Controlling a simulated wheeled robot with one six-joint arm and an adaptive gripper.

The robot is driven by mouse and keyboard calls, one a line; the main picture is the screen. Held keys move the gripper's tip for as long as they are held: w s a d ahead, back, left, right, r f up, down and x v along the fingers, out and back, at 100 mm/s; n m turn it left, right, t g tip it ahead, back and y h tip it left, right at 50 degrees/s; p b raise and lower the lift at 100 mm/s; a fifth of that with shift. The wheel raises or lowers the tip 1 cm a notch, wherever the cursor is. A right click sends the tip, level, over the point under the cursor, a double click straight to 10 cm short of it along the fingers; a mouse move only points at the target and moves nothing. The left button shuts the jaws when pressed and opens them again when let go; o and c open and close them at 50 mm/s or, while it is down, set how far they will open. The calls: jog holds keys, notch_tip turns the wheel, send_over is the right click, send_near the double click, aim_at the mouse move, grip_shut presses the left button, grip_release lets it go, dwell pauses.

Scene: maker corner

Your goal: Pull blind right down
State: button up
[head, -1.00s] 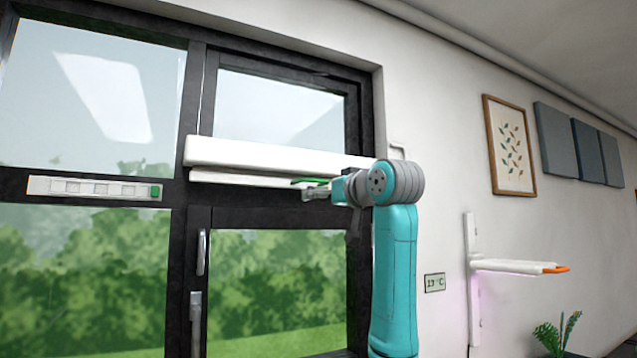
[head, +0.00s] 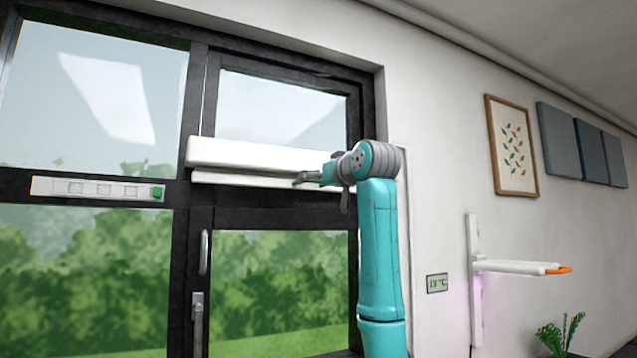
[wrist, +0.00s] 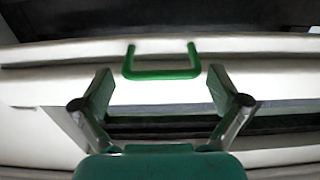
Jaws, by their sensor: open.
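The blind (head: 255,155) is a white cassette with a white bottom bar (head: 240,180) just below it, across the right window's middle frame. In the wrist view the bar (wrist: 60,88) carries a green U-shaped handle (wrist: 163,74). My gripper (head: 308,178) is at the bar in the head view, where it and the arm hide the handle. In the wrist view my gripper (wrist: 163,92) is open, its two fingers on either side of the handle and apart from it. Nothing is held between them.
A white strip with a green end (head: 97,188) sits on the left window frame. Window handles (head: 204,252) are below the blind.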

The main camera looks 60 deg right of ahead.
jog(key=shift+w+d, duration=0.3)
jog(key=shift+w, duration=0.2)
